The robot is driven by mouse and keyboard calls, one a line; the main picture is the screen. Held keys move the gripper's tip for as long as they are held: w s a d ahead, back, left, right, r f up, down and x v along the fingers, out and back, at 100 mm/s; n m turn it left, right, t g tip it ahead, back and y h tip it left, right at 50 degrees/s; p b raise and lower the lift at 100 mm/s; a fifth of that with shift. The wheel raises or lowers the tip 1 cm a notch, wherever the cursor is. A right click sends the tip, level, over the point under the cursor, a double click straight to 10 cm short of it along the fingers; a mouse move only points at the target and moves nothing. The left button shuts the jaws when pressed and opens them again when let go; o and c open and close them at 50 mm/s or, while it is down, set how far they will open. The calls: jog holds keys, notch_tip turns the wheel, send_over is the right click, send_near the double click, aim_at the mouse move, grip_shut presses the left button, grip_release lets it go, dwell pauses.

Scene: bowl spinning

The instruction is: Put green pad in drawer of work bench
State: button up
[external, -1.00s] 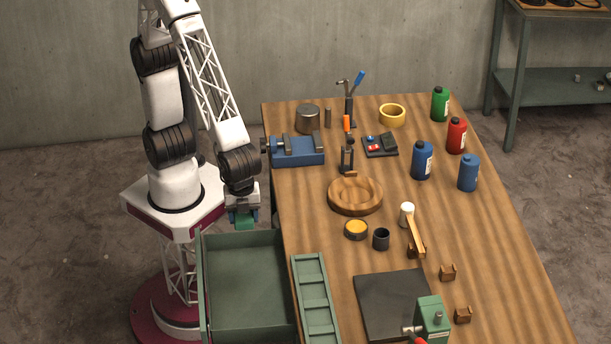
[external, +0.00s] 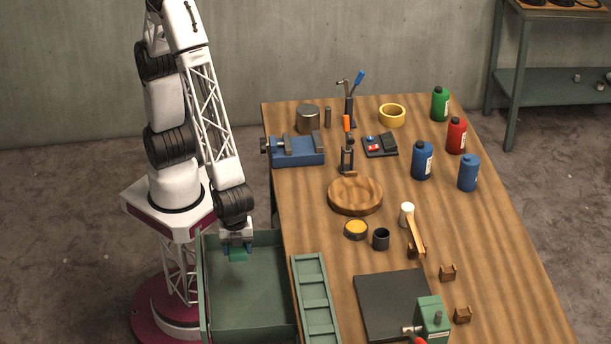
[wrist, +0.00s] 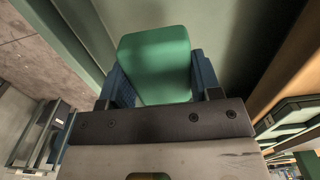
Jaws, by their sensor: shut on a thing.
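The green pad (external: 238,255) is held between the fingers of my gripper (external: 237,249), which is shut on it. In the wrist view the pad (wrist: 155,62) sits between the two blue fingers of my gripper (wrist: 158,80). The open drawer (external: 245,310) is a green, empty-looking box pulled out on the left side of the work bench (external: 390,235). The pad is over the far part of the drawer opening. In the wrist view the drawer's interior (wrist: 222,35) shows behind the pad. The exact height of the pad above the drawer floor is hard to tell.
A green divided tray (external: 315,300) lies on the bench edge beside the drawer. A blue vise (external: 297,151), a wooden bowl (external: 355,196) and a dark mat (external: 385,305) are on the bench. The near part of the drawer is clear.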

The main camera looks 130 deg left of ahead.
jog(key=shift+f, duration=0.4)
jog(key=shift+f, duration=0.15)
send_over(239, 282)
jog(key=shift+s+f, duration=0.1)
jog(key=shift+f, duration=2.65)
jog(key=shift+f, duration=0.1)
jog(key=shift+f, duration=2)
jog(key=shift+f, duration=0.15)
jog(key=o, duration=0.9)
